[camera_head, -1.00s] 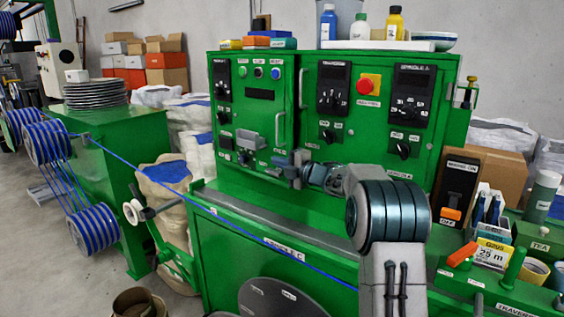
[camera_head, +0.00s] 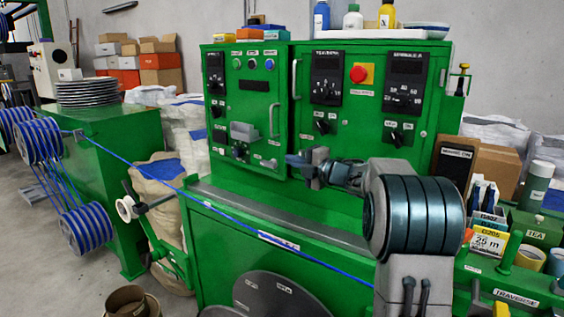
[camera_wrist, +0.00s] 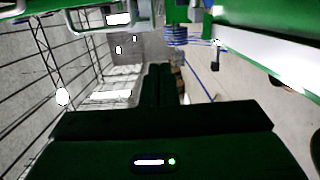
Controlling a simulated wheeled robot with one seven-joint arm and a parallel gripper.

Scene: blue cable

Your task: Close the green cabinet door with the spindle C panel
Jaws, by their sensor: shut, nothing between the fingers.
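The green cabinet (camera_head: 431,140) stands on the green machine. Its left door (camera_head: 247,100) carries dials, buttons and a grey handle (camera_head: 275,120), and looks slightly ajar, its right edge standing forward. The right door (camera_head: 345,125) carries dark dial panels and a red knob. The panel titles are too small to read surely. My gripper (camera_head: 290,161) is shut and empty by the left door's lower right corner; I cannot tell whether it touches. In the wrist view my dark gripper (camera_wrist: 159,82) points past green parts at the top.
A blue cable (camera_head: 230,216) runs diagonally across the machine front from the spools (camera_head: 85,228) at left. Bottles (camera_head: 352,18) and small boxes stand on the cabinet top. Boxes and a tea tin (camera_head: 538,228) crowd the right side.

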